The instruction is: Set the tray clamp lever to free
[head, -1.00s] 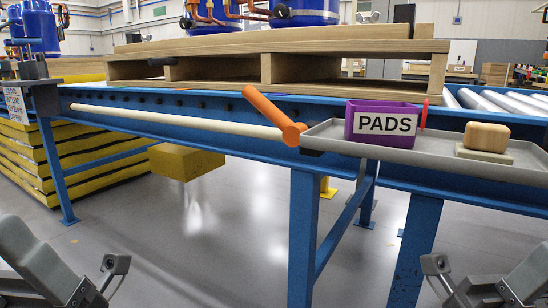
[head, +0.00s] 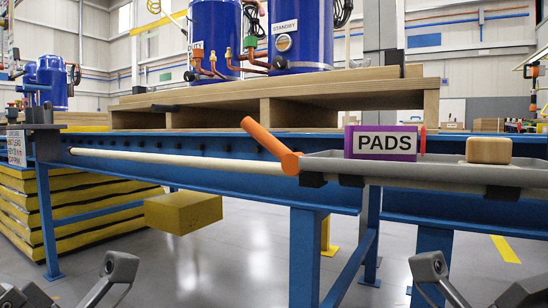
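The orange clamp lever (head: 270,145) sits at the left end of the grey tray (head: 430,170), tilted up and to the left. It joins the end of a long pale rod (head: 185,161) that runs along the blue conveyor frame. My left gripper (head: 118,268) is low at the bottom left, well below and left of the lever, touching nothing. My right gripper (head: 430,268) is low at the bottom right, below the tray. Only parts of both grippers show, and their finger gaps are not clear.
A purple PADS box (head: 382,143) and a wooden block (head: 488,150) stand on the tray. A wooden pallet (head: 270,100) with blue compressors (head: 300,35) rests on the conveyor behind. A yellow block (head: 183,212) hangs under the frame. The blue leg (head: 305,255) stands between my grippers.

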